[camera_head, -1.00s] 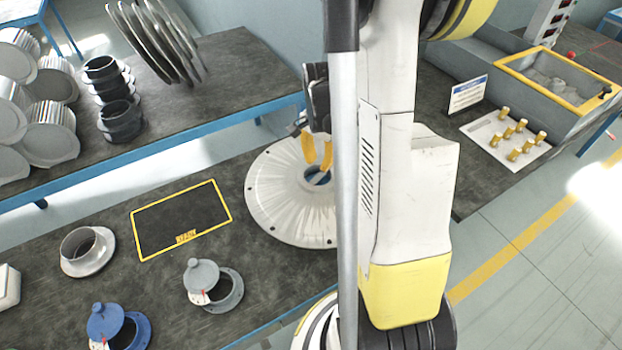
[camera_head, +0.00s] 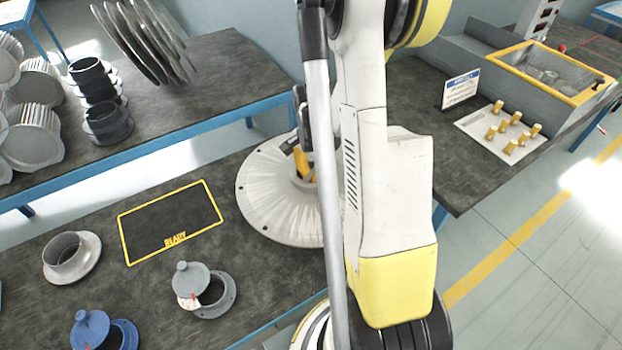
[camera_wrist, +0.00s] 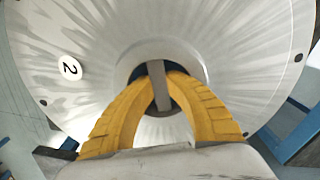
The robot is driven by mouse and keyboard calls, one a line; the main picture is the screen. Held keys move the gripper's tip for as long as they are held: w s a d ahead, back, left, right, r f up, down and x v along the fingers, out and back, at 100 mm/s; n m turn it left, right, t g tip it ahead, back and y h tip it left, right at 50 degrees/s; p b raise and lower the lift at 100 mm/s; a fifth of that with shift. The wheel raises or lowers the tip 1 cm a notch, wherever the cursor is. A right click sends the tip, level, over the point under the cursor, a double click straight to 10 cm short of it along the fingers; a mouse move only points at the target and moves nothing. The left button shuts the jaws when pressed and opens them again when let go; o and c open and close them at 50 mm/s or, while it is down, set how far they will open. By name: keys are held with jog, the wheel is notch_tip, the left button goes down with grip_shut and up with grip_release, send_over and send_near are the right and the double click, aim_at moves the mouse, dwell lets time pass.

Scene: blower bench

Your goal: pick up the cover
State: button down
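The cover, a large pale grey disc with a raised central ring, lies on the near dark bench in the head view (camera_head: 268,205). In the wrist view the cover (camera_wrist: 235,45) fills most of the picture, with a round "2" label on its left side and a grey bar across its central opening. My gripper (camera_wrist: 160,78) has its two yellow fingers in that opening, closed on the bar from both sides. In the head view my gripper (camera_head: 306,172) is at the cover's centre, and my arm hides the cover's right part.
A yellow-framed mat (camera_head: 170,222) lies left of the cover. A grey flanged part (camera_head: 208,290), a blue one (camera_head: 105,330) and a pale collar (camera_head: 72,258) stand nearby. The back bench (camera_head: 215,75) holds discs and stacked rings. A board with brass fittings (camera_head: 503,135) is at right.

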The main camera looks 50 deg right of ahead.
aim_at(312, 175)
jog(key=shift+r, duration=0.1)
jog(key=shift+r+p, duration=0.35)
jog(key=shift+r, duration=0.15)
notch_tip(312, 175, up, 3)
jog(key=shift+s+d+r+p, duration=0.1)
jog(key=shift+r+p, duration=0.1)
jog(key=shift+p, duration=0.65)
jog(key=s+d+r+p, duration=0.4)
jog(key=s+r, duration=0.3)
jog(key=s, duration=0.3)
jog(key=shift+d, duration=0.65)
jog(key=shift+r, duration=0.15)
jog(key=shift+w+a, duration=0.15)
jog(key=shift+w, duration=0.05)
jog(key=shift+w+a, duration=0.15)
jog(key=shift+w, duration=0.15)
jog(key=shift+w+a, duration=0.15)
jog(key=shift+w, duration=0.15)
